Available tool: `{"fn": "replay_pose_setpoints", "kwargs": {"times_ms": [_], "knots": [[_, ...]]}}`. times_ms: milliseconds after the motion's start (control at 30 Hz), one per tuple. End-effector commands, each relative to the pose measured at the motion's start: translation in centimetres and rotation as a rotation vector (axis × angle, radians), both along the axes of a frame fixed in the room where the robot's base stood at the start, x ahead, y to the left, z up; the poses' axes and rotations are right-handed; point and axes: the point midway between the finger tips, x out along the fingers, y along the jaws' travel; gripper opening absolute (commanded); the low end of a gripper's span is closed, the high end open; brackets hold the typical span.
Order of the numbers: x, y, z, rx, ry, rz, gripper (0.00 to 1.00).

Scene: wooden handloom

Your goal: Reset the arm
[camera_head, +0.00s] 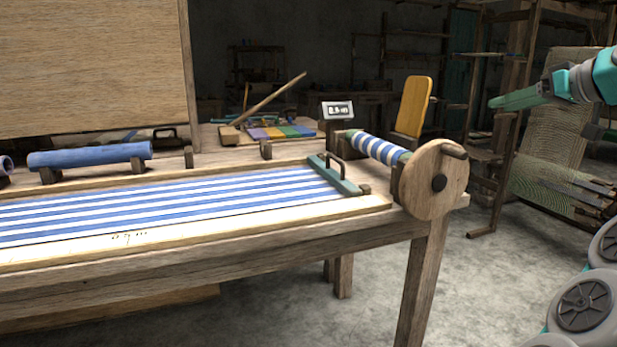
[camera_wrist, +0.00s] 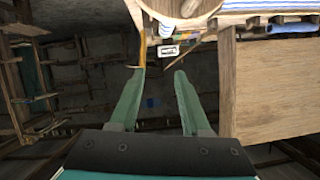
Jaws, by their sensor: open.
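My gripper (camera_wrist: 157,78) is open and empty, its two green fingers apart in the wrist view. In the head view my gripper (camera_head: 500,101) is at the upper right, raised and pointing left. It is to the right of the wooden table (camera_head: 300,237) and apart from it. Only one finger edge shows clearly there. In the wrist view the table and a wooden panel (camera_wrist: 275,85) appear at the upper right, rotated, and nothing lies between the fingers.
Blue-striped cloth (camera_head: 170,205) lies on the table, with a green handled bar (camera_head: 340,178) across its right end. A striped roller with a wooden disc (camera_head: 425,185) is at the table's right end.

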Motion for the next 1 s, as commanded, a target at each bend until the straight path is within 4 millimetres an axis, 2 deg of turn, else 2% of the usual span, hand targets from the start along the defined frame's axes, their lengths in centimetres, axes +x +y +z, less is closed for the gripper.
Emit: {"fn": "replay_pose_setpoints", "kwargs": {"times_ms": [267,567,767,867,1000], "knots": [[0.2,2.5,-0.9,0.022,0.048,0.034,0.47],[0.0,7.3,-2.5,0.050,0.136,0.089,0.47],[-1.0,12.5,-4.8,0.061,0.242,0.139,0.47],[-2.3,16.1,-6.9,0.058,0.328,0.168,0.47],[-5.0,21.0,-10.7,0.035,0.457,0.195,0.47]]}}
